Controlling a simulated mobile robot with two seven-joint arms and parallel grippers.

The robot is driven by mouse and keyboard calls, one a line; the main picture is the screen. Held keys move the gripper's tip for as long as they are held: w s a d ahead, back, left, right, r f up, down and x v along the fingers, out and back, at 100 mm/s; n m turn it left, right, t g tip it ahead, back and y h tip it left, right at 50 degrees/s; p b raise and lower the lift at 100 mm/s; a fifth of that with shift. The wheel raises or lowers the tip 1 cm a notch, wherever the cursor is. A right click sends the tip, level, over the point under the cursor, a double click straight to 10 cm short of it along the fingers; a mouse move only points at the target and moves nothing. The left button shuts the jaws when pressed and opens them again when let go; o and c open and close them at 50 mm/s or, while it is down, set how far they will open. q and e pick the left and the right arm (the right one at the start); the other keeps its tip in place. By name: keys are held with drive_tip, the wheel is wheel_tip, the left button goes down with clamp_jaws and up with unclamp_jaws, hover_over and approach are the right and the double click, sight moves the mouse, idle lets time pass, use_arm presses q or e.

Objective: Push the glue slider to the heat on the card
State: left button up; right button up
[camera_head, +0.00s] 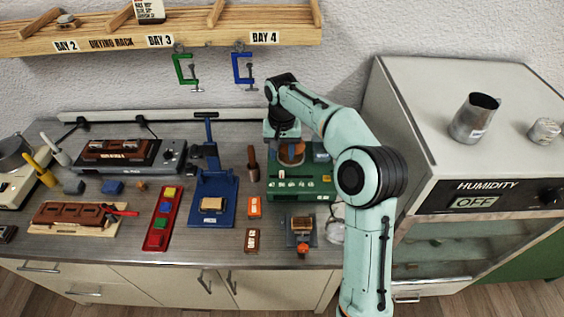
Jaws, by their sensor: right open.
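The green glue station (318,187) stands on the bench right of centre, with a copper-brown pot (292,154) at its back. Its front panel carries small white marks and parts (295,183); which one is the slider, and where it is set, is too small to tell. A small printed card (150,9) stands on the wooden rack, cut by the top edge; its text is not legible. My right gripper (284,140) points down above the back of the station, near the pot; it is open and its fingertips are hard to make out. My left gripper is not in view.
A blue press (213,188), a red tray with coloured blocks (161,218) and small orange (254,207) and brown blocks (252,240) stand left of the station. A small stand (301,230) is in front. The humidity cabinet (470,150) bounds the right side.

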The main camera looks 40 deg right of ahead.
wheel_tip(320, 180, up, 5)
drive_tip(key=shift+r+p, duration=0.15)
drive_tip(key=shift+p, duration=0.25)
idle(0.4)
